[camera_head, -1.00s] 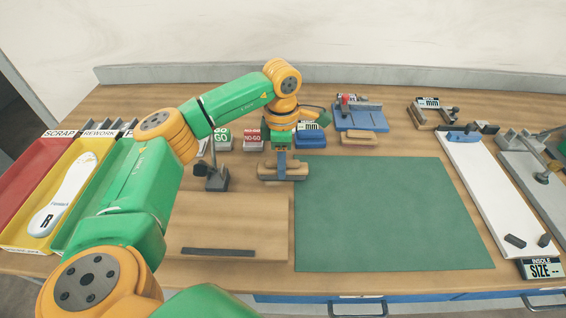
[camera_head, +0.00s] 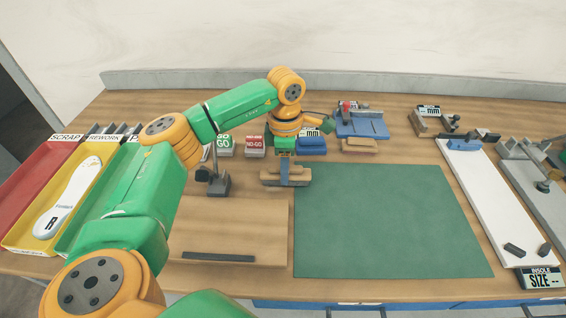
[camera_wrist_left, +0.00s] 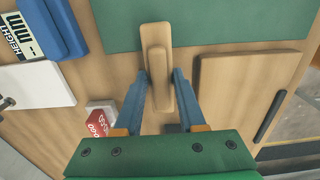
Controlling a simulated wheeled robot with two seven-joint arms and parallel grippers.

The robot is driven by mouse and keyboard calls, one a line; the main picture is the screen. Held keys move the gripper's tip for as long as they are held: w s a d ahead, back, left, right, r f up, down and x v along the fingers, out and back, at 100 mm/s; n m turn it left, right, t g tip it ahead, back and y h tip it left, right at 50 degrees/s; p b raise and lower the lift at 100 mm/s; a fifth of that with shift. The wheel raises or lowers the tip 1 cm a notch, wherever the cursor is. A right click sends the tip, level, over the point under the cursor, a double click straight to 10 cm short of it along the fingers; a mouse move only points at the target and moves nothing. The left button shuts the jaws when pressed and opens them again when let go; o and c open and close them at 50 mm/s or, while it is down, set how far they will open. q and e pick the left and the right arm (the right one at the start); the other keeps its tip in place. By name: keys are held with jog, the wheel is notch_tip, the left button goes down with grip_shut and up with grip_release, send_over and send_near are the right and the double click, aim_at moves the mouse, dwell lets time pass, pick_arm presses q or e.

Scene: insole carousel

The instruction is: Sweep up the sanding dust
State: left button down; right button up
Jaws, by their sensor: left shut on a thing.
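My left gripper (camera_head: 285,170) points down at the back-left corner of the green mat. It is shut on a wooden hand brush (camera_head: 271,180), gripped at its handle. In the left wrist view the brush (camera_wrist_left: 157,60) lies between the two blue fingers of the gripper (camera_wrist_left: 158,95), its far end reaching the edge of the green mat (camera_wrist_left: 220,22). I cannot tell whether it touches the bench. I cannot make out any sanding dust. My right gripper is not in view.
The green mat (camera_head: 385,225) is bare. A wooden board (camera_head: 225,225) with a dark strip (camera_head: 218,257) lies left of it. GO (camera_head: 224,146) and NO-GO (camera_head: 255,147) blocks and a blue fixture (camera_head: 362,124) stand behind. A yellow tray (camera_head: 30,235) holds an insole (camera_head: 75,195).

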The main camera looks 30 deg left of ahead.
pick_arm(q)
jog(key=r+p, duration=0.2)
jog(key=r, duration=0.1)
jog(key=shift+s+a+r, duration=0.1)
jog(key=shift+s+a, duration=0.1)
notch_tip(320, 180, up, 4)
jog(key=p, duration=0.3)
jog(key=shift+f, duration=0.2)
